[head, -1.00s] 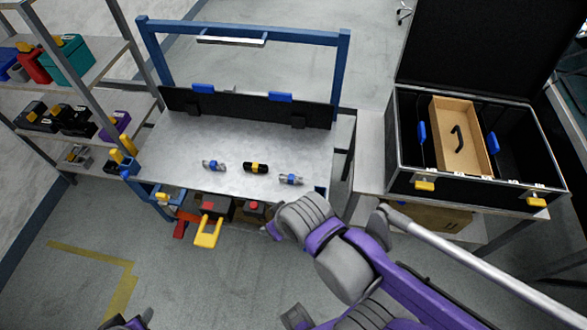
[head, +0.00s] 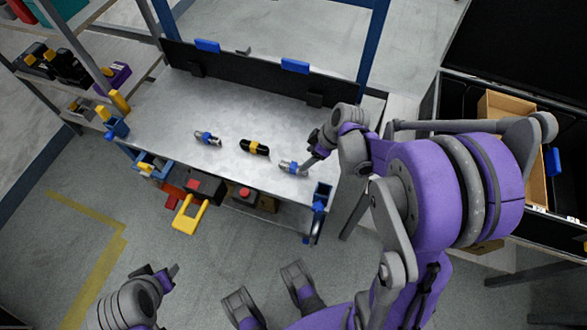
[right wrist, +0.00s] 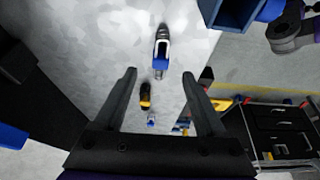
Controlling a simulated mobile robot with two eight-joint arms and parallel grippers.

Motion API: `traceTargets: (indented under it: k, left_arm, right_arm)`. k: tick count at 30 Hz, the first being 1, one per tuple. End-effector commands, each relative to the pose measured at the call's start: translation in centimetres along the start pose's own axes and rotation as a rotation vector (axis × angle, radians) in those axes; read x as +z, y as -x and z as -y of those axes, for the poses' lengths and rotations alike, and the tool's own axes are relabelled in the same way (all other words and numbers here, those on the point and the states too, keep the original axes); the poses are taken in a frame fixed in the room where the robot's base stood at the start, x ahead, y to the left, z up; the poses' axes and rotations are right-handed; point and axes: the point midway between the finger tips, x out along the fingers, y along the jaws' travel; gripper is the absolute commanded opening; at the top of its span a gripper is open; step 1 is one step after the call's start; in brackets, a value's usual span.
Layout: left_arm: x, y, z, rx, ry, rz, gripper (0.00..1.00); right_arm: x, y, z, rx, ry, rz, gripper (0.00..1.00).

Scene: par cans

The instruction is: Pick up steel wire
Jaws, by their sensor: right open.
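Two short silver pieces with blue bands lie on the grey workbench top (head: 235,120); I take them for the steel wire. The right one (head: 289,167) is close to my right gripper (head: 310,160); the left one (head: 207,138) is farther off. In the right wrist view my right gripper (right wrist: 159,76) is open and empty, its two fingers apart. The right silver piece (right wrist: 162,48) lies beyond the fingertips, roughly in line with the gap. My left gripper (head: 158,273) is low at the bottom left, away from the bench; its opening is unclear.
A black piece with a yellow band (head: 254,147) lies between the silver pieces. A blue holder (head: 322,192) is at the bench's front right corner. A black back panel (head: 260,78) stands behind. An open black case (head: 458,90) is at right, partly hidden by my arm.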

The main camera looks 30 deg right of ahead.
Motion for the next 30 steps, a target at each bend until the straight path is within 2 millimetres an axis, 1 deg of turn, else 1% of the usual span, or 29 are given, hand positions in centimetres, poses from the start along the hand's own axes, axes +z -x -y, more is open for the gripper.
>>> traceTargets:
  k: [1,3,6,11,17,21,24,30]
  left_arm:
    - [0.2,-0.4,0.0,0.000,0.000,0.001,0.50]
    - [0.3,-0.7,0.0,0.000,0.000,0.002,0.50]
    - [0.4,-0.9,0.0,0.000,0.000,0.003,0.50]
    - [0.5,-1.1,0.0,0.000,0.000,0.004,0.50]
    - [0.9,-1.9,0.0,0.000,0.000,0.007,0.50]
    - [1.0,-2.3,0.0,0.000,0.000,0.008,0.50]
    - [1.1,-2.4,0.0,0.000,0.000,0.009,0.50]
    - [1.0,-2.3,0.0,0.000,0.000,0.009,0.50]
  right_arm:
    - [0.0,-1.1,0.0,-0.002,0.002,0.000,0.72]
    - [-0.1,-2.3,0.0,-0.001,0.003,0.000,0.72]
    - [-0.1,-3.5,0.0,0.001,0.001,0.001,0.72]
    - [-0.2,-4.5,0.1,0.000,0.001,0.001,0.72]
    - [-1.2,-7.3,0.1,0.000,0.002,0.001,0.72]
    - [-1.2,-8.9,0.1,0.001,-0.001,0.001,0.72]
    - [-1.2,-9.3,0.1,0.001,-0.001,0.001,0.72]
    - [-1.2,-9.2,0.1,0.001,-0.001,0.001,0.72]
